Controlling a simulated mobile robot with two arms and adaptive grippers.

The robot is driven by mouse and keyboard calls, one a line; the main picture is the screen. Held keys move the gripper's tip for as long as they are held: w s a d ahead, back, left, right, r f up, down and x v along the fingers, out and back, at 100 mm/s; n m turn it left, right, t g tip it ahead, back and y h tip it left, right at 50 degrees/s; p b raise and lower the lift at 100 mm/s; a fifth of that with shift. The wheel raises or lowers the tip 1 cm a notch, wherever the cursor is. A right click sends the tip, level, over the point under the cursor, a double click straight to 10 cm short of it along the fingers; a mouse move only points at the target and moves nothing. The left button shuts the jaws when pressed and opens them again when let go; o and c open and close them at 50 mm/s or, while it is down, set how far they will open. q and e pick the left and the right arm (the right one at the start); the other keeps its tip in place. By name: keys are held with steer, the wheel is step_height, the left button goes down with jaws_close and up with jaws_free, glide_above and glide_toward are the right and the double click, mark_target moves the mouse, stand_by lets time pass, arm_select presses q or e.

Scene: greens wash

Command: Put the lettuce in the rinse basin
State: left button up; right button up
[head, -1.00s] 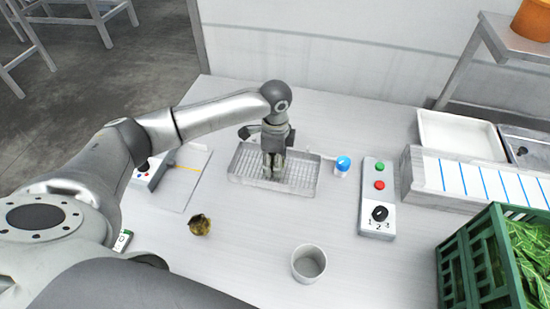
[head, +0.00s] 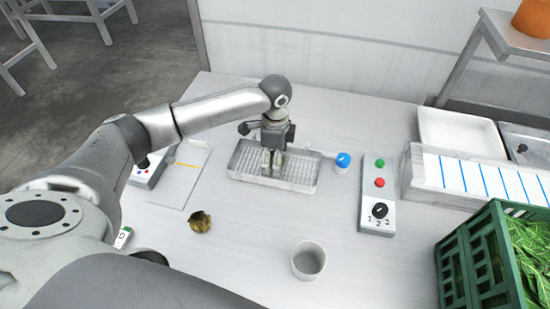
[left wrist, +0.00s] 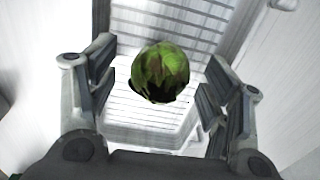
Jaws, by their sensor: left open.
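A round green lettuce (left wrist: 160,72) shows in the left wrist view, over a shallow slatted metal tray (left wrist: 185,28). My left gripper (left wrist: 163,92) is open, with one finger on each side of the lettuce and a visible gap to it. In the head view my left gripper (head: 272,162) points down into the slatted tray (head: 305,180), and its fingers mostly hide the lettuce. Which vessel is the rinse basin is not labelled; a white basin (head: 462,133) stands at the back right. My right gripper is not in view.
A green crate (head: 468,262) of leafy greens stands at the front right. A button panel (head: 378,200), a blue-capped container (head: 342,163), a white cup (head: 308,261) and a small brownish-green clump (head: 200,222) are on the table.

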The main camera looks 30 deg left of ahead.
arm_select(q)
step_height(320, 180, up, 12)
steer(key=shift+f+b, duration=0.25)
steer(key=shift+b, duration=0.65)
steer(key=shift+s+f, duration=0.1)
